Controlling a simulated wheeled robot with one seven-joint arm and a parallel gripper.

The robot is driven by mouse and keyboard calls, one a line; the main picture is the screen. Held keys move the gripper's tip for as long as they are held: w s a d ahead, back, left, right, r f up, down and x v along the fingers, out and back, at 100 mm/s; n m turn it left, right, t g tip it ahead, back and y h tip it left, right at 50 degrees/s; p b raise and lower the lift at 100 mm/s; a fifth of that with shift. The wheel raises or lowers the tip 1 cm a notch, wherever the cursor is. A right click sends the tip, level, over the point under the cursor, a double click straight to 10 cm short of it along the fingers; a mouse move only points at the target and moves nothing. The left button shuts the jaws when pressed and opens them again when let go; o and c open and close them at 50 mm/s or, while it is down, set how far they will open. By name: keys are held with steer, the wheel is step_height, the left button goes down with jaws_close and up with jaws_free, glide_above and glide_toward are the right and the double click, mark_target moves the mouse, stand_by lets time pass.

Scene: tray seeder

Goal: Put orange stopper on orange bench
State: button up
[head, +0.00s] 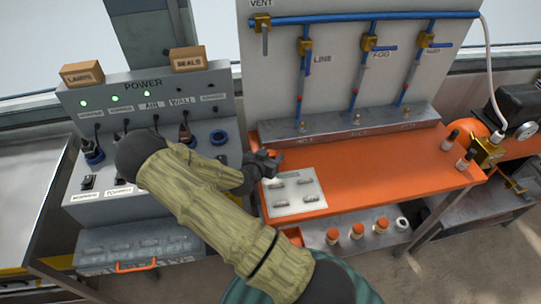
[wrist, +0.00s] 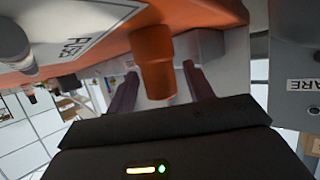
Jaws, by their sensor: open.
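The orange bench (head: 370,168) stands right of centre in the head view and fills the upper left of the wrist view (wrist: 90,60). The orange stopper (wrist: 153,62) is between my gripper's two fingers (wrist: 160,80) in the wrist view, with a gap visible on each side. Its wider end meets the bench's orange edge in that picture; I cannot tell exactly how it rests. In the head view the stopper (head: 278,155) is a small orange patch at my gripper (head: 267,163), over the bench's left end. My gripper is open around it.
A white plate with several grey pieces (head: 293,191) lies on the bench near my gripper. Two small bottles (head: 466,158) stand at its right end. The grey power console (head: 150,110) is close on the left. Several orange-capped jars (head: 357,230) stand on the shelf below.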

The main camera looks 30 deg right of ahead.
steer(key=shift+s+a+r, duration=0.15)
steer(key=shift+s+a, duration=0.05)
steer(key=shift+a, duration=0.15)
steer(key=b+v, duration=0.1)
steer(key=v, duration=1)
steer(key=shift+b, duration=0.35)
steer(key=shift+s+r, duration=0.1)
steer(key=shift+r, duration=0.05)
steer(key=s+a+n+g+y, duration=0.45)
steer(key=a+y, duration=0.25)
steer(key=y, duration=0.2)
steer(key=s+r+n+y, duration=0.2)
steer(key=s+r+n, duration=0.4)
steer(key=r, duration=0.5)
steer(key=shift+s+d+g, duration=0.3)
steer(key=shift+s+g, duration=0.15)
steer(key=shift+s, duration=0.4)
